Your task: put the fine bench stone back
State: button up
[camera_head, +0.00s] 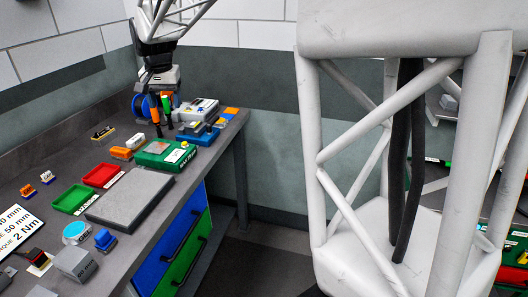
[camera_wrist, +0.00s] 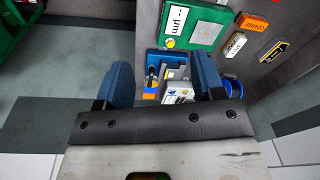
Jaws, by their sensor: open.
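Two small bench stones lie on the bench beside the green box. One is orange (camera_wrist: 253,23) and the other is pale (camera_wrist: 235,45). Both have dark lettering too small to read surely, so I cannot tell for certain which is the fine one. In the head view the orange stone (camera_head: 121,153) and its neighbour (camera_head: 135,142) sit just left of the green box (camera_head: 164,155). My gripper (camera_wrist: 166,75) is open and empty, its blue fingers apart above a blue tray (camera_wrist: 151,60) at the bench's far end. In the head view my gripper (camera_head: 160,112) is partly hidden among the items there.
Grey boxes (camera_head: 199,110) stand at the far end, near a blue spool (camera_wrist: 232,88). A large grey plate (camera_head: 130,197) and red (camera_head: 102,175) and green (camera_head: 72,199) trays fill the nearer bench. Drawers (camera_head: 185,235) front it. My white frame blocks the right of the head view.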

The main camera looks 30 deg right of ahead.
jog(key=s+d+n, duration=0.1)
jog(key=s+d, duration=0.1)
jog(key=s, duration=0.9)
jog(key=s+d+n, duration=0.1)
jog(key=s+d, duration=0.1)
jog(key=s, duration=0.9)
jog(key=s+f+n, duration=0.1)
jog(key=s+f, duration=0.2)
jog(key=s, duration=0.3)
jog(key=s+d+f+n+t, duration=0.1)
jog(key=s+f, duration=0.1)
jog(key=s, duration=0.5)
jog(key=s+d+f, duration=0.1)
jog(key=s+f, duration=0.2)
jog(key=s, duration=0.3)
jog(key=shift+s+d+f+n, duration=0.25)
jog(key=shift+s+f+n, duration=0.1)
jog(key=shift+s+n, duration=0.05)
